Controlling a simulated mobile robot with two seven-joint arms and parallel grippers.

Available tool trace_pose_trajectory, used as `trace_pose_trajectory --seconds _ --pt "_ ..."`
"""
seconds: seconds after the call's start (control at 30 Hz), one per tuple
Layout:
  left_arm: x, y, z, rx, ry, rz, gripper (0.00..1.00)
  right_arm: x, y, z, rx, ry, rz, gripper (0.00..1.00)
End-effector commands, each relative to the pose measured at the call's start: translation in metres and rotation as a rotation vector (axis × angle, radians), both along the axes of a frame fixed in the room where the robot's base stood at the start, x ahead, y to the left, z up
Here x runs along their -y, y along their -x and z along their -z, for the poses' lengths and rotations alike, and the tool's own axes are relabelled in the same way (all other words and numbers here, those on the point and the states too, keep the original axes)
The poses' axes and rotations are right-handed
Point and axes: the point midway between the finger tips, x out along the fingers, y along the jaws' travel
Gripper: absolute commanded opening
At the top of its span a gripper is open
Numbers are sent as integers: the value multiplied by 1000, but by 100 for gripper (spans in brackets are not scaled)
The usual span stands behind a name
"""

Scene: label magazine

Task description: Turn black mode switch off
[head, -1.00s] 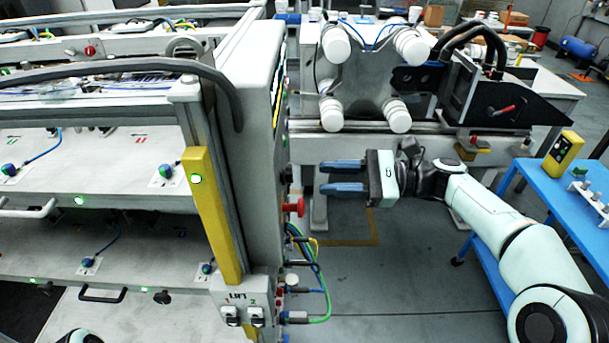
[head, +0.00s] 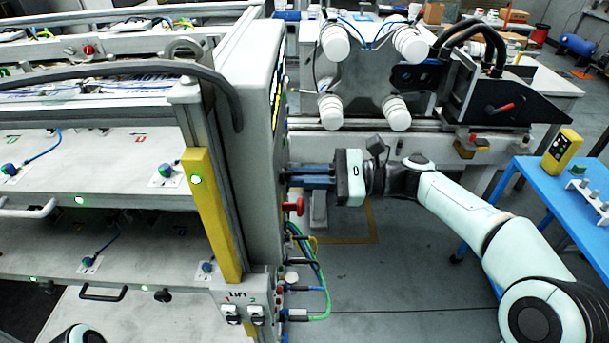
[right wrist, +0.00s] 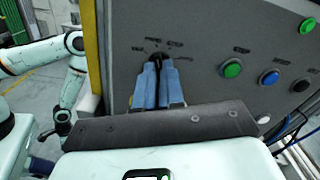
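The black mode switch (right wrist: 154,56) is on the grey control panel, with small printed position labels above it in the right wrist view. My right gripper (right wrist: 154,66) is at the panel, its two blue fingers close together on either side of the switch. They hide most of the knob, so its exact setting cannot be read. In the head view the right gripper (head: 290,175) reaches the panel face from the right, level with it. Part of my left arm shows in the right wrist view; its finger state cannot be made out.
A red mushroom button (head: 294,206) sticks out just below the right gripper. Green (right wrist: 232,68) and blue (right wrist: 269,77) buttons lie right of the switch. Cables (head: 312,262) hang lower on the panel. A blue table (head: 560,190) stands at the right.

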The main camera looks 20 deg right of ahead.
Motion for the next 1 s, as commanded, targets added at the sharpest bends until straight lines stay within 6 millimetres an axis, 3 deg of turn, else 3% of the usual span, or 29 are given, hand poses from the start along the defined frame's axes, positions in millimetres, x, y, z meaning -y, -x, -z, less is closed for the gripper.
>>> trace_pose_trajectory --seconds 0.37,1.0 --pt "0 9 12 -11 0 0 43 0 0 2 102 29 0 0" --pt "0 38 59 -44 0 0 43 0 0 2 592 170 1 0"
